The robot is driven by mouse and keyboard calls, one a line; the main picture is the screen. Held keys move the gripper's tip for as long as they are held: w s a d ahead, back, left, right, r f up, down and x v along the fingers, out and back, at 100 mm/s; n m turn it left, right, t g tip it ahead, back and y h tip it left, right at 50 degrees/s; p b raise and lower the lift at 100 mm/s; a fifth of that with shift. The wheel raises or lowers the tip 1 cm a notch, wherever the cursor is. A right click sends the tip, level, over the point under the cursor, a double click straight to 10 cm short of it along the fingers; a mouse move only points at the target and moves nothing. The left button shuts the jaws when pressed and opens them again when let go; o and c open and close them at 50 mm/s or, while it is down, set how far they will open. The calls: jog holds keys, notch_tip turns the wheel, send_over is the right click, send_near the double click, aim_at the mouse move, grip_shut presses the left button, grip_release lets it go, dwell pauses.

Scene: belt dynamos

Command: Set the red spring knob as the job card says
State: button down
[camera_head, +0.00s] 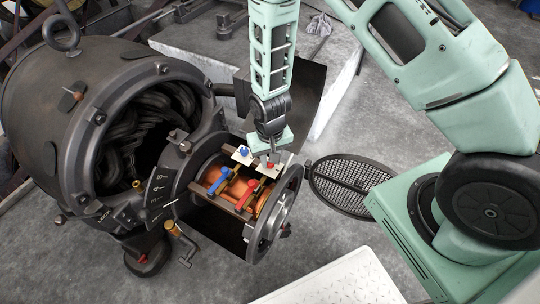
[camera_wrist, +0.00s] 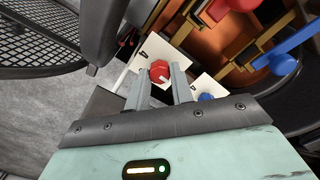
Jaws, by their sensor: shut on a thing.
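The red spring knob (camera_head: 270,165) stands on a white plate (camera_head: 271,171) at the edge of the opened dynamo end. In the wrist view the red knob (camera_wrist: 159,71) sits between my two fingers, with a small white mark on its face. My gripper (camera_head: 272,158) comes down from above and is shut on this knob; its fingertips (camera_wrist: 160,76) lie on either side of it. The fingers partly hide the knob in the head view. A job card that I can read is not in these views.
A blue knob (camera_head: 243,151) on its own white plate stands just left of my gripper. Blue (camera_head: 218,180) and red (camera_head: 246,194) levers lie over the copper drum. A black mesh cover (camera_head: 350,185) lies right. The dark dynamo housing (camera_head: 90,100) fills the left.

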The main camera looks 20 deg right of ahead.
jog(key=shift+s+n, duration=0.1)
jog(key=shift+n, duration=0.2)
jog(key=c, duration=1.2)
grip_release()
jog(key=shift+r, duration=0.1)
notch_tip(320, 180, up, 17)
jog(key=p, duration=0.3)
jog(key=shift+r, duration=0.15)
